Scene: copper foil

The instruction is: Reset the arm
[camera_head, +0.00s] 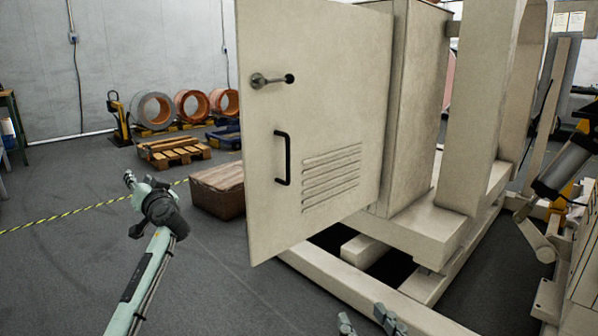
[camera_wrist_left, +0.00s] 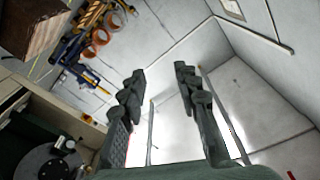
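My left arm reaches in from the lower left of the head view. Its gripper (camera_head: 130,178) is raised over the open floor, left of the cabinet door and apart from it. In the left wrist view the two dark fingers of this gripper (camera_wrist_left: 159,76) stand apart with nothing between them. My right gripper (camera_head: 364,312) shows only as two fingertips at the bottom edge of the head view, in front of the machine's base. The tips are spread apart and no object shows between them. The rest of the right arm is out of view.
A large beige cabinet door (camera_head: 325,105) with a black handle (camera_head: 283,158) stands open in the middle. A brown box (camera_head: 217,190) sits behind it. Pallets (camera_head: 174,152) and copper coils (camera_head: 192,105) are further back. The floor (camera_head: 60,255) at left is clear.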

